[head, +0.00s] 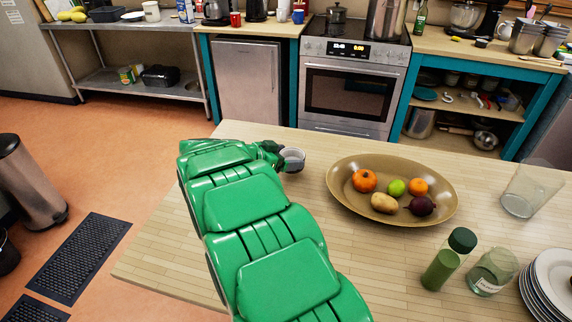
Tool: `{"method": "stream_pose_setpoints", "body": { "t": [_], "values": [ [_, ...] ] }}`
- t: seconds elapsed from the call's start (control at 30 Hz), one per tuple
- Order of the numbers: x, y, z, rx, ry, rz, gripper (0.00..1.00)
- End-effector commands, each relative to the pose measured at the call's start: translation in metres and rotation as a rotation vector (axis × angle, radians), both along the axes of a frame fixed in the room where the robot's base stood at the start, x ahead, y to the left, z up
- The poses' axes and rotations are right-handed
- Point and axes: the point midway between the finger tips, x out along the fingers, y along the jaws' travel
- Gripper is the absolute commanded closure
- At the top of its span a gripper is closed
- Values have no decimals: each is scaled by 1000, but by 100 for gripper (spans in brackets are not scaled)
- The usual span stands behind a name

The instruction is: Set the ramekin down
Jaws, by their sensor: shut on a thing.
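The ramekin (293,160) is a small grey-white cup near the far side of the wooden table (168,247). My gripper (276,155) is shut on it, at its left side. My green arm hides part of the table and most of the wrist. I cannot tell whether the ramekin's base touches the tabletop or hangs just above it.
A tan oval dish (336,192) with several fruits and vegetables lies right of the ramekin. A green-capped bottle (440,270), a glass jar (492,271), a clear tumbler (521,202) and stacked plates (545,290) stand at the right. The table between ramekin and dish is clear.

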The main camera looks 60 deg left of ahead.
Motion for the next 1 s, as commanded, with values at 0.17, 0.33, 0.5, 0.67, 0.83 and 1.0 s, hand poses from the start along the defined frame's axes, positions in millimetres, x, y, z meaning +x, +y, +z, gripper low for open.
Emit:
{"method": "stream_pose_setpoints", "body": {
  "t": [0.17, 0.33, 0.5, 0.67, 0.83, 1.0],
  "values": [
    [1, 2, -20, -4, -1, 0, 49],
    [1, 2, -33, -1, 0, 0, 49],
    [1, 2, -33, 0, 0, 0, 49],
    [1, 2, -35, 0, 0, 0, 49],
    [1, 2, -35, 1, 0, 0, 0],
    [1, 2, -35, 0, 0, 0, 0]
  ]
}}
